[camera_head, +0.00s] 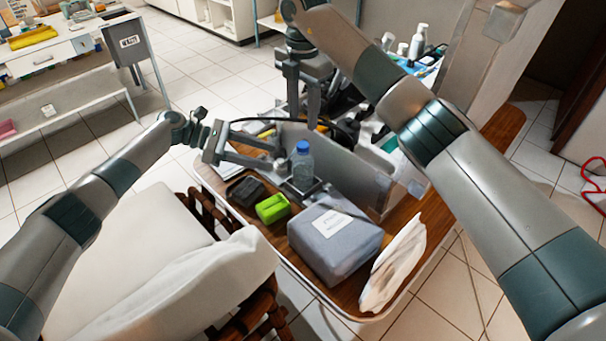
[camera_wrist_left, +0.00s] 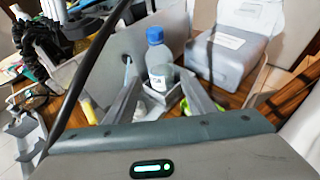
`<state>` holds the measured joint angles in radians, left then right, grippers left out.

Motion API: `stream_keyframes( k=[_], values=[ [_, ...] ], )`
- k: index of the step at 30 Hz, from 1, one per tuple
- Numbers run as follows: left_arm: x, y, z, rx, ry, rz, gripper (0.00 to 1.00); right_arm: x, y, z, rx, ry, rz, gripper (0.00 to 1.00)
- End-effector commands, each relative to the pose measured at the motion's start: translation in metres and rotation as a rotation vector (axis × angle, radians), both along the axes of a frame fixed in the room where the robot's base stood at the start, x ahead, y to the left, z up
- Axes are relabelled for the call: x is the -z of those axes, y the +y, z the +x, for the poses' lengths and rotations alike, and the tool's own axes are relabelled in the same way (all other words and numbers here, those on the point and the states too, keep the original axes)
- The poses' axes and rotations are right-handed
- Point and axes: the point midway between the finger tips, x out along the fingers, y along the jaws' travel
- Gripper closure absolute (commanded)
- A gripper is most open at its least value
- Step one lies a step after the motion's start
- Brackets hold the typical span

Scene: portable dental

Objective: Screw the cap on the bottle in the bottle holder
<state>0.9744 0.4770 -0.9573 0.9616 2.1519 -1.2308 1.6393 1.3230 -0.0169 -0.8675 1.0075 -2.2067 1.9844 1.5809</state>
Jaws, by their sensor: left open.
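A clear bottle (camera_head: 302,168) with a blue cap (camera_head: 302,146) on top stands upright in a grey bottle holder (camera_head: 309,192). In the left wrist view the bottle (camera_wrist_left: 157,55) and its blue cap (camera_wrist_left: 155,35) are ahead of the fingers. I cannot tell how tightly the cap sits. My left gripper (camera_head: 272,153) is open, left of the bottle, its fingers pointing at it. A small pale round item (camera_wrist_left: 163,77) shows between the fingers and the bottle. My right gripper (camera_head: 302,105) hangs above and behind the bottle; I cannot tell its jaw state.
A grey upright panel (camera_head: 345,170) stands just behind and right of the bottle. A dark cable runs near the left gripper.

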Motion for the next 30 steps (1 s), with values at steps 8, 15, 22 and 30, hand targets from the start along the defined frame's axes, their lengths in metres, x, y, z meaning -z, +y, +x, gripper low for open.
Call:
stream_keyframes(
  k=[8, 15, 22, 30],
  values=[
    [0.018, -0.044, 0.0, 0.002, 0.0, 0.001, 0.5, 0.0, 0.0, 0.0, 0.0, 0.0, 0.0, 0.61],
    [0.033, -0.079, 0.0, 0.001, 0.0, 0.002, 0.5, 0.0, 0.0, 0.0, 0.0, 0.0, 0.0, 0.61],
    [0.043, -0.102, 0.0, 0.0, 0.0, 0.001, 0.5, 0.0, 0.0, 0.0, 0.0, 0.0, 0.0, 0.61],
    [0.046, -0.109, 0.0, -0.001, 0.0, 0.001, 0.5, 0.0, 0.0, 0.0, 0.0, 0.0, 0.0, 0.61]
  ],
)
